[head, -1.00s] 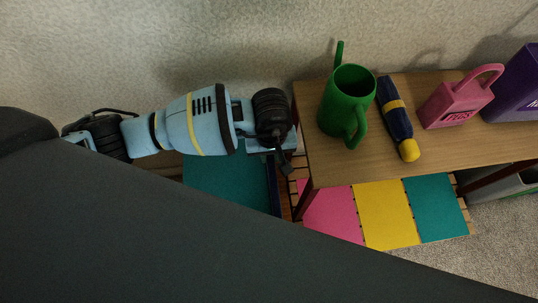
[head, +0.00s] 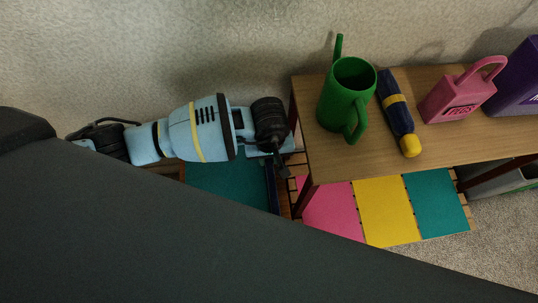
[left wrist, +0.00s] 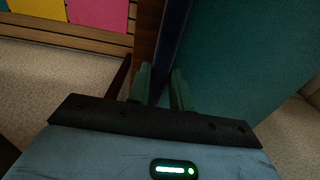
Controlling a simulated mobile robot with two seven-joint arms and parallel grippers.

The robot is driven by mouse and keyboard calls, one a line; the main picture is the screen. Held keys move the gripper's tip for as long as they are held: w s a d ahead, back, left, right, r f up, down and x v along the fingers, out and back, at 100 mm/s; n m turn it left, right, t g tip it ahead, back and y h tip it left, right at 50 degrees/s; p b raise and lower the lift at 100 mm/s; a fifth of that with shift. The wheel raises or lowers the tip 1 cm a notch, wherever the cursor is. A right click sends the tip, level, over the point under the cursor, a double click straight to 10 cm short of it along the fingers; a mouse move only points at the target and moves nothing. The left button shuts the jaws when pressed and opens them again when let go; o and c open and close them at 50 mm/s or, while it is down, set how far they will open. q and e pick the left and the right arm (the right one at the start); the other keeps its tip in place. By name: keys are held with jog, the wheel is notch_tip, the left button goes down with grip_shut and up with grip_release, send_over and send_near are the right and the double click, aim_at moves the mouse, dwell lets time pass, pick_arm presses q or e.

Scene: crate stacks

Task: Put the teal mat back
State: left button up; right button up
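A teal mat (head: 436,203) lies flat beside a yellow mat (head: 386,211) and a pink mat (head: 332,209) on a slatted rack under the table. A larger teal panel (head: 228,183) with a dark blue edge lies left of the table; it fills the right of the left wrist view (left wrist: 250,50). I cannot tell whether it is also a mat. My left gripper (head: 282,160) is over this panel's right edge. In the left wrist view, its fingers (left wrist: 161,85) are apart, one on each side of the dark blue edge. My right gripper is out of view.
A wooden table (head: 440,150) holds a green watering can (head: 345,98), a blue and yellow flashlight (head: 398,115), a pink padlock-shaped object (head: 458,97) and a purple container (head: 518,85). A grey bin (head: 505,180) stands under its right end. Carpet is clear at lower right.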

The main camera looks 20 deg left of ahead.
pick_arm(q)
jog(key=o, duration=0.4)
jog(key=shift+r, duration=0.25)
jog(key=shift+r+p, duration=1.3)
jog(key=shift+r, duration=4.65)
